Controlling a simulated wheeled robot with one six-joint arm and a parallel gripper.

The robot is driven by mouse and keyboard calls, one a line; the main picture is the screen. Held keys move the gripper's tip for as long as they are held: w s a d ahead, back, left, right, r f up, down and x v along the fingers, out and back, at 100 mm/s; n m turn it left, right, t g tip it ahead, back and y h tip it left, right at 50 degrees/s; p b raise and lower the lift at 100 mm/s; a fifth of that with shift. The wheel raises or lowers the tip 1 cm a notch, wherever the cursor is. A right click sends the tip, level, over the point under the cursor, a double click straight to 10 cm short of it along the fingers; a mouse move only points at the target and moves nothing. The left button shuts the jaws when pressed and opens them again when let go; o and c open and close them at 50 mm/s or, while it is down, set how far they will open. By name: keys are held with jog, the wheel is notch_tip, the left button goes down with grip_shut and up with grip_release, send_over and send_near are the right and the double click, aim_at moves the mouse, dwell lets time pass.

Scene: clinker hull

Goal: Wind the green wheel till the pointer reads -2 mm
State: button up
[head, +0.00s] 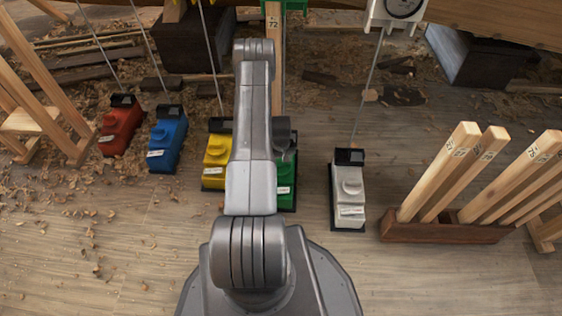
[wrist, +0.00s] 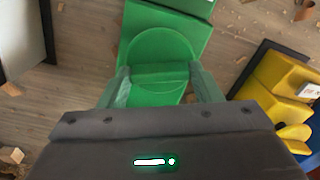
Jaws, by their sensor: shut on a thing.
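The green winch box (head: 286,190) stands on the floor, partly hidden behind my arm in the head view. In the wrist view, its round green wheel (wrist: 160,45) has a raised bar across it. My gripper (wrist: 160,78) is over the wheel, with one finger at each end of that bar, shut on it. In the head view my arm covers most of the wheel. A green housing (head: 293,5) shows at the top edge, above a wooden post marked 72 (head: 273,30). No pointer or scale for the green wheel can be read.
Yellow (head: 215,158), blue (head: 167,140) and red (head: 121,125) boxes stand left; a white box (head: 348,190) stands right. Thin rods rise from several of them. A white dial (head: 403,8) is at top right. A wooden rack (head: 445,230) holds several numbered posts. Shavings litter the floor.

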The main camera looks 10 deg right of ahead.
aim_at(281, 162)
jog(key=shift+f, duration=0.1)
jog(key=m+b, duration=0.3)
jog(key=m, duration=0.1)
jog(key=shift+m, duration=0.3)
jog(key=shift+m+b, duration=0.9)
jog(key=shift+m, duration=0.9)
jog(key=shift+w, duration=0.1)
jog(key=o, duration=1)
notch_tip(281, 162, up, 14)
jog(key=p, duration=0.4)
